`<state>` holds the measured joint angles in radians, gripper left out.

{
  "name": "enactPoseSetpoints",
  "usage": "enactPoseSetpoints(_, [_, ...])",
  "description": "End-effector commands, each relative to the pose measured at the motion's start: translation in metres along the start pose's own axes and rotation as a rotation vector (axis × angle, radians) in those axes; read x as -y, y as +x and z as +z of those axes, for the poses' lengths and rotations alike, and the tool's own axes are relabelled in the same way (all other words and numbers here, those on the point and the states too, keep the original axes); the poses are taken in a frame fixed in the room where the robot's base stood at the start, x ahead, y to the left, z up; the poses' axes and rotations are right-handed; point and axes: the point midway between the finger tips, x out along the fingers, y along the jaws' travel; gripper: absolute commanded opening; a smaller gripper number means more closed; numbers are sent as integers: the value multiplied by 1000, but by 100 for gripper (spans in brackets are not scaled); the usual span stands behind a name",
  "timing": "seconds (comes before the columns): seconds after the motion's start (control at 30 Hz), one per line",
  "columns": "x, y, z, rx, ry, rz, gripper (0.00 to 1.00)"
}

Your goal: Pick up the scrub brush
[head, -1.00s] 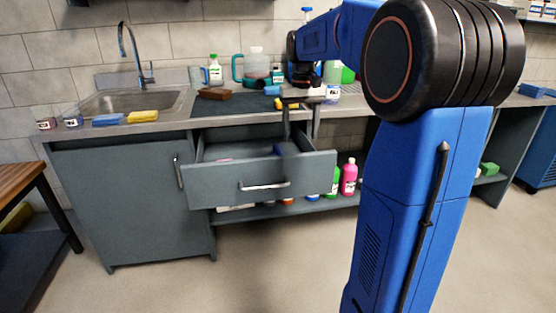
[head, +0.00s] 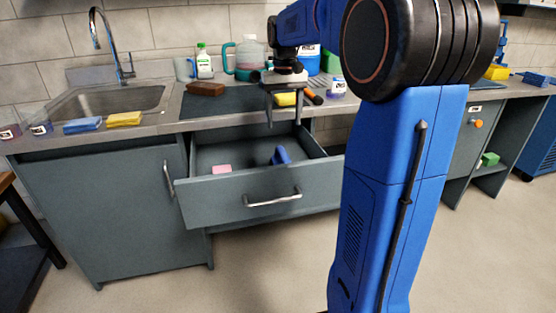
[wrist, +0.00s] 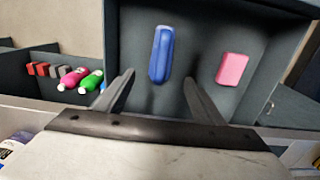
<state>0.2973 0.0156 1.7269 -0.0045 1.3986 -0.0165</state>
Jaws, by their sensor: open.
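A blue, rounded, elongated object (wrist: 162,54), which looks like the scrub brush, lies in the open drawer (head: 250,203). It also shows in the head view (head: 281,155), towards the drawer's right side. Its bristles cannot be seen. A pink block (wrist: 232,69) lies to its right in the wrist view; in the head view the pink block (head: 222,169) is to its left. My gripper (head: 284,120) is open, fingers pointing down, above the back of the drawer. In the wrist view my gripper (wrist: 158,80) has nothing between its fingers, and the blue object lies beyond them.
The counter holds a sink (head: 110,100), a brown block (head: 206,88), blue (head: 83,125) and yellow (head: 124,119) sponges, and several bottles and jugs at the back. The drawer's walls surround the blue object. Several bottles (wrist: 75,77) lie to the left in the wrist view.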

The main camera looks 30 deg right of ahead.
Motion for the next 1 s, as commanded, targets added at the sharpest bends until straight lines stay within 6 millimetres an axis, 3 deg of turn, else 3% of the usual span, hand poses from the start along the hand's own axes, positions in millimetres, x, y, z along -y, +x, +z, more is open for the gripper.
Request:
enactPoseSetpoints(0.6, [0, 101, 1, 3, 0, 0, 63])
enactPoseSetpoints(1.0, [2, 133, 2, 3, 0, 0, 63])
